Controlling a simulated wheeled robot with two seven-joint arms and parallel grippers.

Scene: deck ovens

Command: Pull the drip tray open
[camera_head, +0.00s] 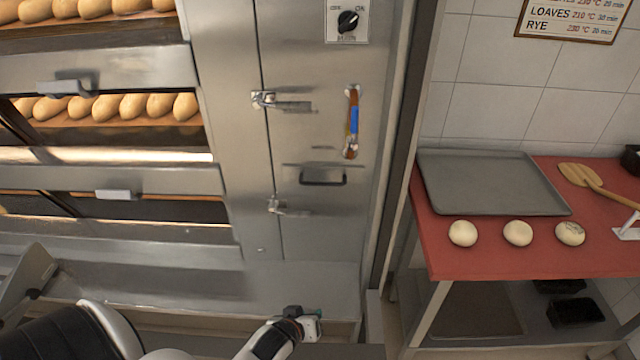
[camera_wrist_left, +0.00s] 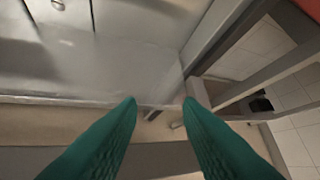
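The steel oven front fills the left and middle of the head view. A shallow panel with a dark bar handle (camera_head: 323,181) is low on its right-hand steel section; it looks like the drip tray front, but I cannot be certain. My left gripper (camera_head: 312,326) is at the bottom of the head view, below and apart from that handle, near the lower steel ledge. In the left wrist view its two green fingers (camera_wrist_left: 160,101) are spread with a gap between them and nothing gripped. Steel and the lower edge of the oven show beyond the fingertips. My right gripper is not in view.
Latches (camera_head: 284,103), a door handle with blue and orange parts (camera_head: 352,125) and a knob (camera_head: 348,21) project from the oven front. To the right, a red table (camera_head: 500,262) holds a grey tray (camera_head: 490,182), dough balls (camera_head: 517,233) and a wooden peel (camera_head: 580,176).

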